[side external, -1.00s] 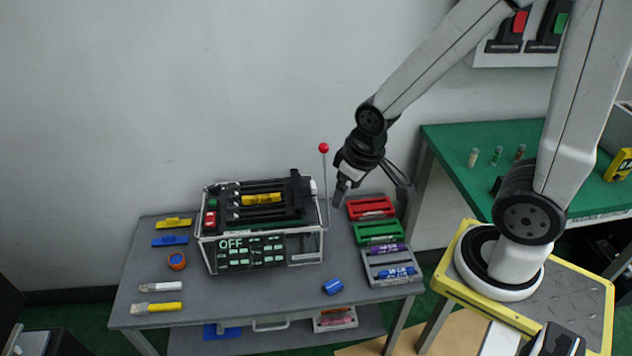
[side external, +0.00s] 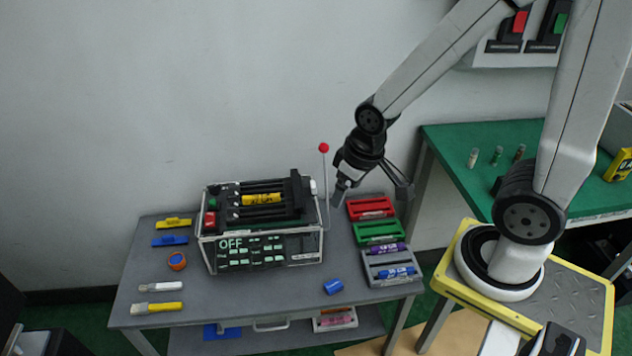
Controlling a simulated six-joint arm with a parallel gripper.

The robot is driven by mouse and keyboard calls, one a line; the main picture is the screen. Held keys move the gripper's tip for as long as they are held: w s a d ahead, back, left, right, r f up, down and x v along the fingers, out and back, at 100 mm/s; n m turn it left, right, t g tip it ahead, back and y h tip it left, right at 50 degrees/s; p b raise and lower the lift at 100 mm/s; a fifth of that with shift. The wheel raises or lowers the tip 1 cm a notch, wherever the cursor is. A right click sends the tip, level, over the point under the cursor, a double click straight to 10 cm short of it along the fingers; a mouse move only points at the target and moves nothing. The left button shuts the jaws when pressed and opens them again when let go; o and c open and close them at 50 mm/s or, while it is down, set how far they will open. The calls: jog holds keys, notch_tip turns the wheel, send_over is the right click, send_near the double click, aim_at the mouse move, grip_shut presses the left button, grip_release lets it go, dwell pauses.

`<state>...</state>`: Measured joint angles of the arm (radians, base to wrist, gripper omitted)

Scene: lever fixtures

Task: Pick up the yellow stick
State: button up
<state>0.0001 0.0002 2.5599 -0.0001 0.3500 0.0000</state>
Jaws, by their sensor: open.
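A yellow stick with dark markings (side external: 261,199) lies across the top of a black machine (side external: 230,214), among dark rollers. My gripper (side external: 370,199) is to the right of the machine, above the table's back right part near the red tray. Its fingers are spread apart and nothing shows between them. The gripper is clear of the yellow stick. A red-knobbed lever (side external: 323,148) stands upright between the machine and my gripper.
Red (side external: 371,203), green (side external: 379,238) and grey (side external: 392,281) trays line the table's right side; the grey one holds markers. A blue object (side external: 333,287) lies in front. Brushes (side external: 158,308) and small items lie left. The table's front middle is clear.

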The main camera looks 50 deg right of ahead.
jog(key=shift+c, duration=0.2)
dwell(0.3)
jog(key=shift+c, duration=1.2)
jog(key=n+y, duration=0.3)
jog(key=n, duration=0.6)
send_over(279, 195)
jog(key=shift+t, duration=0.3)
notch_tip(279, 195, down, 17)
jog(key=shift+f, duration=0.2)
